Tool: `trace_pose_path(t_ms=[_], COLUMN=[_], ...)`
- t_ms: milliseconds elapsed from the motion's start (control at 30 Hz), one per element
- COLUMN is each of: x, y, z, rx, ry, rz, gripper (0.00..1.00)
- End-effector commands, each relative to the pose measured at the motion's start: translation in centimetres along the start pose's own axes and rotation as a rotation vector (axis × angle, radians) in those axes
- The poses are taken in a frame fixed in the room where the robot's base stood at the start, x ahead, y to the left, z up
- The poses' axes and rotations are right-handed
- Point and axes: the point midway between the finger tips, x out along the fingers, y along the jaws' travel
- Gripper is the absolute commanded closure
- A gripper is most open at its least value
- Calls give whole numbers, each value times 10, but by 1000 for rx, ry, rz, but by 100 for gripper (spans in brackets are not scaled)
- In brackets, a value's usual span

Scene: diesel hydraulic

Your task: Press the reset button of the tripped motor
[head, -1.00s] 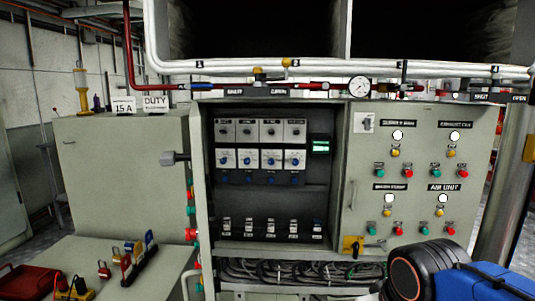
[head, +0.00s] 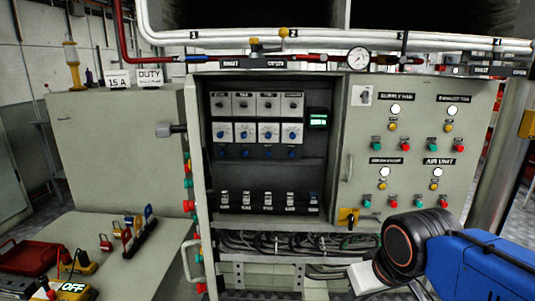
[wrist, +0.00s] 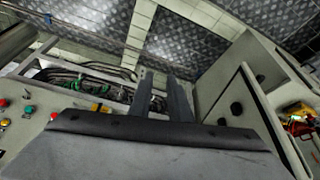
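In the head view, an open grey cabinet (head: 327,135) holds a row of starter units (head: 257,133) with blue buttons or knobs (head: 246,152) beneath. A lower row of small devices (head: 270,199) also has blue parts. Their labels are too small to read, and I cannot tell which motor is tripped. A small screen (head: 318,119) glows green beside the units. My gripper (wrist: 160,76) shows two dark fingers in the wrist view, with a gap and nothing between them. It points down toward cables and floor, away from the starter units.
The right-hand panel (head: 412,180) carries lamps and green and red buttons. A yellow rotary handle (head: 348,218) sits low on it. Cables (head: 285,242) run below the cabinet. A bench at left holds padlocks (head: 106,243), a red tray (head: 27,256) and an OFF tag (head: 73,287).

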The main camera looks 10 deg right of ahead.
Motion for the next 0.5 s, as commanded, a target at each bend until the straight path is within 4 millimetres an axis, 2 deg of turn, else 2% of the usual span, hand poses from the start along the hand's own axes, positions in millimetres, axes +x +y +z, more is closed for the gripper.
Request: trace_pose_path(t_ms=[367,400,467,500], x=[0,0,0,0], y=[0,0,0,0], z=[0,0,0,0], rx=[0,0,0,0], ry=[0,0,0,0], rz=[0,0,0,0], gripper=[83,85,100,100])
